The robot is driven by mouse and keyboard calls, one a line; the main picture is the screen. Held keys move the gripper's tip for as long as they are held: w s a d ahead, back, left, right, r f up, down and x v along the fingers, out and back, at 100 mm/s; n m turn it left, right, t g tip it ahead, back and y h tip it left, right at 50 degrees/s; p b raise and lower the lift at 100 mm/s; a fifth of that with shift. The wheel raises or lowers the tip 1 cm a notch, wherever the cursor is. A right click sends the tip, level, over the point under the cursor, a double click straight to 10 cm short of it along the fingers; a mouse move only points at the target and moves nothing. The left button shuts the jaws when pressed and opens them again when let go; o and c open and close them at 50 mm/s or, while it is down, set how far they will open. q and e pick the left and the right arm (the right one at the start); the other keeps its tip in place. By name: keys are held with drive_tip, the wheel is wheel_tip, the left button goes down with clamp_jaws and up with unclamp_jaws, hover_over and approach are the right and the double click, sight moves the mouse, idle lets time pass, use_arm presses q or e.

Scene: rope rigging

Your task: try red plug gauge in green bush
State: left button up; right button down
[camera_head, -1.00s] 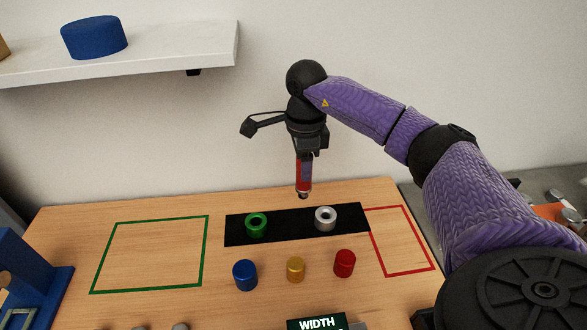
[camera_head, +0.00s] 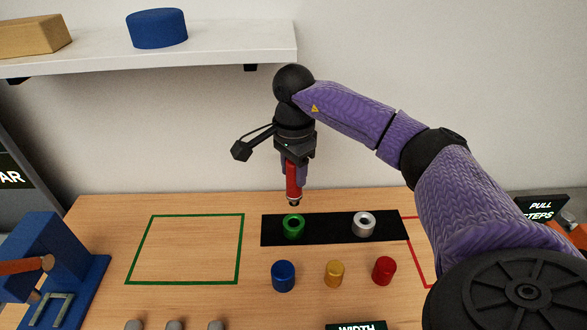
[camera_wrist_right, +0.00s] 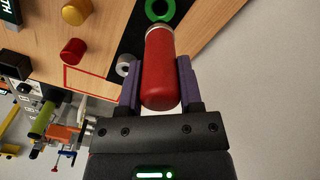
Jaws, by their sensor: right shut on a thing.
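The red plug gauge (camera_head: 293,181) is a red cylinder with a metal lower end, held upright in my right gripper (camera_head: 294,168). In the right wrist view the red plug gauge (camera_wrist_right: 160,75) sits between the two purple fingers of my right gripper (camera_wrist_right: 160,88). The green bush (camera_head: 293,226) is a ring standing on a black strip (camera_head: 328,239). The gauge's tip is above the green bush and apart from it. The green bush (camera_wrist_right: 159,8) also shows at the top of the right wrist view, beyond the gauge's tip. My left gripper is out of view.
A silver bush (camera_head: 364,224) stands on the strip's right part. Blue (camera_head: 283,276), gold (camera_head: 335,273) and red (camera_head: 383,270) cylinders stand in front. A green outline (camera_head: 182,283) encloses bare table at left. A shelf (camera_head: 220,50) hangs above.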

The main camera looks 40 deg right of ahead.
sight(293, 192)
drive_tip(key=m+b, duration=0.1)
drive_tip(key=m, duration=0.1)
drive_tip(key=m+b, duration=0.1)
drive_tip(key=shift+w+f+m, duration=0.1)
drive_tip(key=shift+f+m, duration=0.2)
drive_tip(key=shift+m, duration=0.8)
drive_tip(key=shift+f+b, duration=0.2)
drive_tip(key=shift+b, duration=0.25)
wheel_tip(293, 192, down, 4)
drive_tip(key=b, duration=0.3)
drive_tip(key=shift+r, duration=0.1)
drive_tip(key=shift+f+b, duration=0.35)
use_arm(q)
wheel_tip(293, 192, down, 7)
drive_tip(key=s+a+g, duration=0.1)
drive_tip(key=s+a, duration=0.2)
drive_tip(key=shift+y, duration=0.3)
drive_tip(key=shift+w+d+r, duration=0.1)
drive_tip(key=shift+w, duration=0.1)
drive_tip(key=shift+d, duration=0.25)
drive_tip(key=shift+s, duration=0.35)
use_arm(e)
drive_tip(key=shift+f, duration=0.15)
